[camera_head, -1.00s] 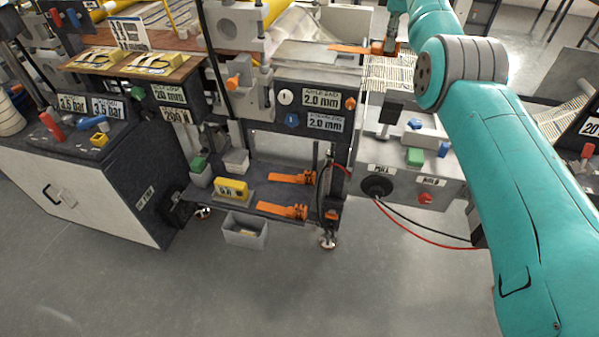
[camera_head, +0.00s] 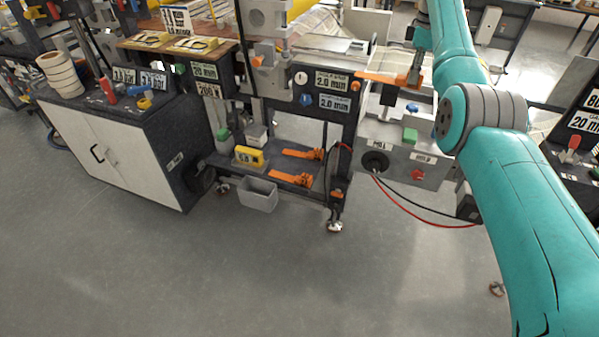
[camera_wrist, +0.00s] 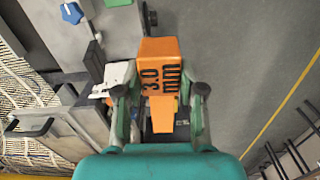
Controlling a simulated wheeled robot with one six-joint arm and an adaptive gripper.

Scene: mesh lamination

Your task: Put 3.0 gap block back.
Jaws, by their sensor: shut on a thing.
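My gripper (camera_wrist: 160,108) is shut on the orange 3.0 gap block (camera_wrist: 160,60), whose face reads "3.0 mm" in the wrist view. In the head view the held block (camera_head: 384,77) is a flat orange strip pointing left, level with the top of the machine. Two other orange gap blocks, an upper one (camera_head: 298,154) and a lower one (camera_head: 292,178), lie on the machine's low shelf (camera_head: 235,171). Their markings are too small to read.
A yellow block (camera_head: 249,156) sits on the shelf's left side. A grey bin (camera_head: 258,196) stands below it. Red and black cables (camera_head: 425,220) hang from the panel at right. The floor (camera_head: 250,270) in front is clear.

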